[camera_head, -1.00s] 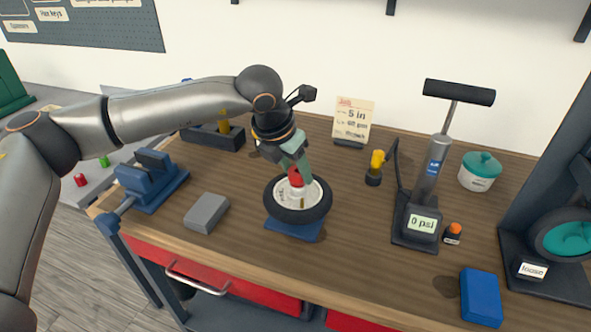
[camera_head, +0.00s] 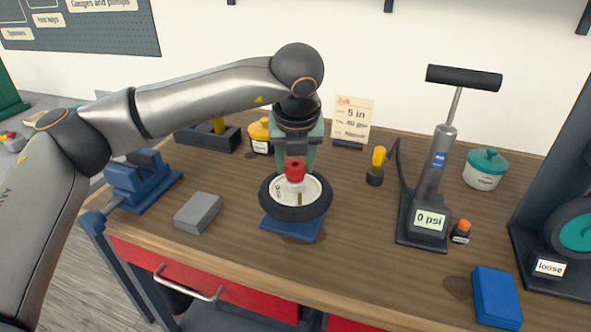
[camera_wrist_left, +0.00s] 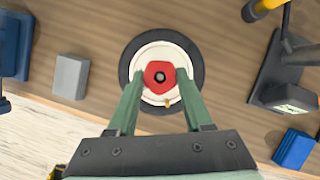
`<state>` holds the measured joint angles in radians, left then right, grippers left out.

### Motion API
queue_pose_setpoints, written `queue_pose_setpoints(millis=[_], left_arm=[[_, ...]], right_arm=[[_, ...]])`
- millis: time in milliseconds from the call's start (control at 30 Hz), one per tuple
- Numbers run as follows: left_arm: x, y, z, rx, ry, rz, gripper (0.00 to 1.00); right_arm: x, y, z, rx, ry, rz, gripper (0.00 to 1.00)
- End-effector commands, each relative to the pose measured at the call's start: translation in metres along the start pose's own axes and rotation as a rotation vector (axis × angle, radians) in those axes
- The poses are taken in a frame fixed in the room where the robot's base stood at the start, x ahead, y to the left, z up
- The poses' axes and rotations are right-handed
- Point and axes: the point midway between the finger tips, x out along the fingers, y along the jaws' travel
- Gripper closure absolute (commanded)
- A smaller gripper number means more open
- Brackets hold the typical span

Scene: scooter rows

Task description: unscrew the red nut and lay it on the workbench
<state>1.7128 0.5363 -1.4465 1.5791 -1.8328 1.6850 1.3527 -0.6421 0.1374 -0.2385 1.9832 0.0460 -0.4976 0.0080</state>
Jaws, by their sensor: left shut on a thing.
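The red nut (camera_head: 295,170) is at the middle of a small wheel (camera_head: 296,211) with a black tyre and pale hub. The wheel lies flat on a blue stand (camera_head: 291,229) on the wooden workbench (camera_head: 350,245). My left gripper (camera_head: 294,168) points down over the hub, shut on the nut from two sides. The left wrist view shows the nut (camera_wrist_left: 160,75) between the two green fingers (camera_wrist_left: 160,80). A small brass valve stem shows on the hub beside it. I cannot tell whether the nut still touches the hub. My right gripper is not in view.
A grey block (camera_head: 198,212) and a blue vise (camera_head: 143,182) are left of the wheel. A pump with a gauge (camera_head: 429,222), a yellow-topped fitting (camera_head: 377,166) and a blue box (camera_head: 497,298) are to the right. Bare bench lies between wheel and pump.

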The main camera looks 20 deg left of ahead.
Motion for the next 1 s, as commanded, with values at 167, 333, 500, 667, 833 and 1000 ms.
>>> queue_pose_setpoints(millis=[167, 333, 500, 667, 833, 1000], left_arm=[[0.0039, 0.0051, 0.0029, -0.250, -0.007, 0.114, 1.00], [0.0026, 0.0058, 0.0037, -0.509, -0.009, 0.221, 1.00], [0.0016, 0.0082, 0.0041, -0.685, -0.009, 0.295, 0.44], [0.0014, 0.0064, 0.0028, -0.676, -0.006, 0.290, 0.26], [0.0011, 0.0046, 0.0019, -0.671, -0.004, 0.286, 0.14], [0.0006, 0.0037, 0.0016, -0.669, -0.004, 0.284, 0.14]], right_arm=[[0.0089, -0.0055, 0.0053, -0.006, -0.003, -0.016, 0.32], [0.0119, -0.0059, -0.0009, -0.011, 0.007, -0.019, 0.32], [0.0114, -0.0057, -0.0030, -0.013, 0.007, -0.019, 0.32], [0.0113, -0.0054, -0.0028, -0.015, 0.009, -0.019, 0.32], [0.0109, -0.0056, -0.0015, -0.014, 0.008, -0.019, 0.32], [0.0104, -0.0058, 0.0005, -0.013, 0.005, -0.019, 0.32]])
